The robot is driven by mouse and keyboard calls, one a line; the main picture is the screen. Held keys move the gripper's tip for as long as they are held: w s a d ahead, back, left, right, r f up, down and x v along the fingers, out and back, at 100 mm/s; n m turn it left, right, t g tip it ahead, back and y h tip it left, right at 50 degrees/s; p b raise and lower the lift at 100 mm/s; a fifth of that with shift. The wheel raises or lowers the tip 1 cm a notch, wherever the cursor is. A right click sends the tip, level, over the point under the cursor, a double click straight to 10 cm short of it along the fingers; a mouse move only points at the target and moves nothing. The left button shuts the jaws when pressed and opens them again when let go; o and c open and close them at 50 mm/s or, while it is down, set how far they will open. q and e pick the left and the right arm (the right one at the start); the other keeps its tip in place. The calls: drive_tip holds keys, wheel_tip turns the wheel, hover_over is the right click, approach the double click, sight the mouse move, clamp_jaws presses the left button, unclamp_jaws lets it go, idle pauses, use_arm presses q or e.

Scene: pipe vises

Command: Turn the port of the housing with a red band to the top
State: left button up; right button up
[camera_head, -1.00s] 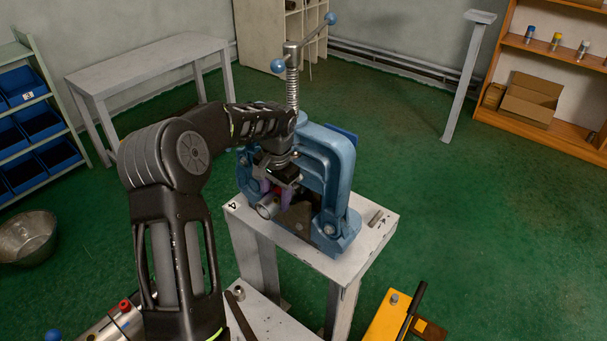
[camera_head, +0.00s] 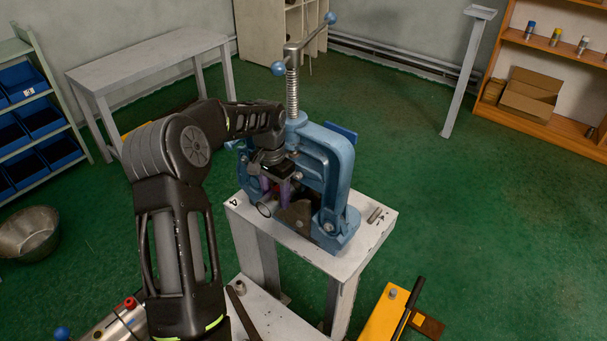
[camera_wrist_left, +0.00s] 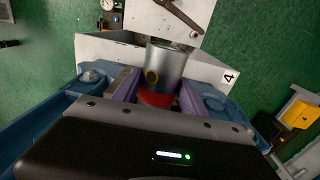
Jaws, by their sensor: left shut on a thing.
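The housing (camera_wrist_left: 172,58) is a silver cylinder with a red band (camera_wrist_left: 156,97). My right gripper is not in view.
The vise stands on a white stand (camera_head: 347,262) marked 4, its screw and handle (camera_head: 292,85) rising beside my wrist. A small grey part (camera_head: 375,215) lies at the stand's right. A yellow object with a black lever (camera_head: 388,318) is in front. Green floor is clear right.

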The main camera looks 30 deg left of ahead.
use_arm(q)
drive_tip(key=shift+a+h+p, duration=0.15)
drive_tip(key=shift+h+p, duration=0.65)
drive_tip(key=shift+p, duration=0.25)
drive_tip(key=shift+h+p, duration=0.3)
drive_tip(key=shift+p, duration=0.05)
drive_tip(key=shift+a+h, duration=0.15)
drive_tip(key=shift+h, duration=0.45)
